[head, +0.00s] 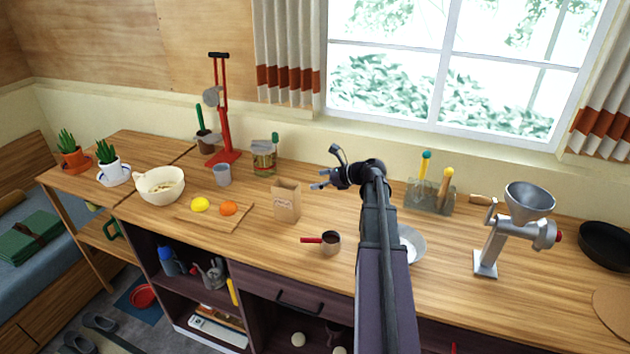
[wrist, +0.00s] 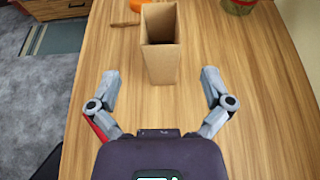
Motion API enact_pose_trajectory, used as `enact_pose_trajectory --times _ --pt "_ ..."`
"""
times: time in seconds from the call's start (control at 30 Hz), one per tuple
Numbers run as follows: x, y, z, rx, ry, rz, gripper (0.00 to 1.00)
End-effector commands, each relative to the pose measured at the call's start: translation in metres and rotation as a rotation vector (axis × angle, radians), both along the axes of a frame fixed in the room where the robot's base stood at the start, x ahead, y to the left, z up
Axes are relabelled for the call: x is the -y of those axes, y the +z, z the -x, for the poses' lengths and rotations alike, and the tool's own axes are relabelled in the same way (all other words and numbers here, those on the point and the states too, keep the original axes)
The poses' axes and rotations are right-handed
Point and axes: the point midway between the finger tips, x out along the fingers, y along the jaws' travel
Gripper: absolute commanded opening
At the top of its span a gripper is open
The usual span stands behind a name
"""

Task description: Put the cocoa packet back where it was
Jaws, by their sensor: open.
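The cocoa packet looks to be the open-topped brown paper bag (head: 287,203) standing upright on the wooden counter (head: 345,205), just right of a cutting board. It also shows in the wrist view (wrist: 161,62), upright and straight ahead of my gripper. My gripper (head: 326,168) is open and empty, to the right of the packet in the head view. In the wrist view its two fingers (wrist: 160,77) are spread wide, with the packet centred ahead between their lines. Neither finger touches the packet. Its contents are not visible.
The cutting board (head: 236,219) holds a lemon and an orange (head: 228,208). A jar (head: 263,162) and grey cup (head: 222,175) stand behind left. A grinder (head: 515,228) stands far right.

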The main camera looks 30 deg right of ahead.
Motion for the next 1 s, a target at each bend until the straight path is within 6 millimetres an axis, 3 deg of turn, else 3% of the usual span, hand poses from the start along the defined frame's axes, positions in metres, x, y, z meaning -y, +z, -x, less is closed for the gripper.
enact_pose_trajectory --times 0.33,0.47,0.67,1.0 --pt "-0.001 0.000 0.000 0.000 0.002 0.003 1.00" --pt "-0.011 -0.003 0.001 0.003 0.027 0.034 1.00" --pt "-0.053 -0.019 0.005 0.018 0.157 0.195 1.00" --pt "-0.162 -0.062 0.037 0.104 0.624 0.659 1.00"
